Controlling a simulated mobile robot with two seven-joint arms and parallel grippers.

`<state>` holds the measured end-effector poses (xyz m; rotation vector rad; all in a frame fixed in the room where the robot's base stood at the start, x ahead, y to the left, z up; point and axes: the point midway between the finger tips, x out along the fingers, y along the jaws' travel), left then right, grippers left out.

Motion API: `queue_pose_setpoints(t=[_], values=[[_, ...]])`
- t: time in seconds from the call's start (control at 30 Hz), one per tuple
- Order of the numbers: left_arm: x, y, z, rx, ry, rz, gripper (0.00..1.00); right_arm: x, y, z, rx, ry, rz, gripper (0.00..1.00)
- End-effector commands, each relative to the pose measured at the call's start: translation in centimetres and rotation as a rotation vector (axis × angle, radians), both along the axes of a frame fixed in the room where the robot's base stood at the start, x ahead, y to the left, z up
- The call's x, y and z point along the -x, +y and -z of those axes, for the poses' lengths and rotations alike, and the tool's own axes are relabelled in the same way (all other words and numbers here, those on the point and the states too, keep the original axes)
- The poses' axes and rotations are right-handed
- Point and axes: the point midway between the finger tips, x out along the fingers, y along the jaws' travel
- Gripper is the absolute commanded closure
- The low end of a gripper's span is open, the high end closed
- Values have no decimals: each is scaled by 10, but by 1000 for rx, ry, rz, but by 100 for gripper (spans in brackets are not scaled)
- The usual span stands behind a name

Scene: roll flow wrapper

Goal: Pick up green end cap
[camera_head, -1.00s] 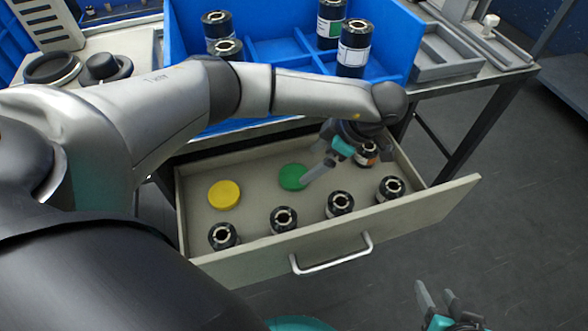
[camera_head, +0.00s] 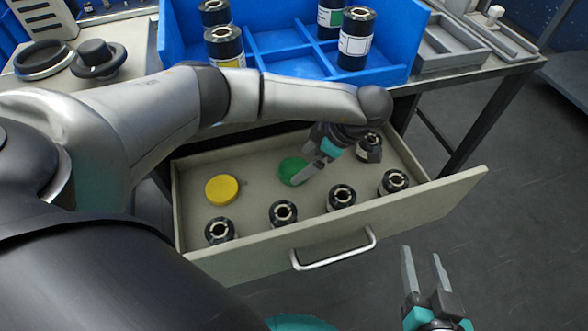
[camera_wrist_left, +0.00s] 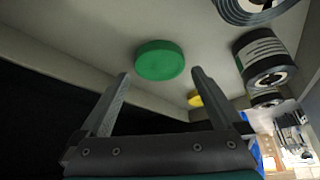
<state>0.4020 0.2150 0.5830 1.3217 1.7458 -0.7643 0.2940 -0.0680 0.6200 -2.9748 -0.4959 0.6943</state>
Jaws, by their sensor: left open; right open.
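The green end cap (camera_head: 291,170) is a flat round disc lying on the floor of the open drawer (camera_head: 257,198). In the left wrist view the green cap (camera_wrist_left: 159,60) lies just beyond and between the fingertips, apart from them. My left gripper (camera_head: 305,166) is open and reaches into the drawer from above right; one finger overlaps the cap's edge in the head view. In the left wrist view my left gripper (camera_wrist_left: 160,82) is empty. My right gripper (camera_head: 421,252) is open and empty, in front of the drawer at lower right.
A yellow cap (camera_head: 222,189) lies left of the green one. Several black rolls (camera_head: 283,213) stand along the drawer's front, and another (camera_head: 369,148) stands beside my left gripper. A blue divided bin (camera_head: 285,58) with rolls sits on the table behind.

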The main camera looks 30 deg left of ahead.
Motion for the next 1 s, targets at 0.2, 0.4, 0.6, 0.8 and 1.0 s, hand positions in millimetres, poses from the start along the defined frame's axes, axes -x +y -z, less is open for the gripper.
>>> queue_pose_setpoints(t=[0.2,0.4,0.6,0.8,1.0], values=[[1,5,11,0,1,0,0,1,10,-4,-64,-100,-3,50],[3,10,21,2,2,0,0,3,18,-11,-124,-192,-1,50],[3,14,27,1,0,0,0,6,22,-17,-162,-253,2,50],[4,15,27,1,0,0,0,7,22,-20,-171,-267,3,50],[4,14,27,1,0,0,9,7,22,-20,-170,-266,3,50]])
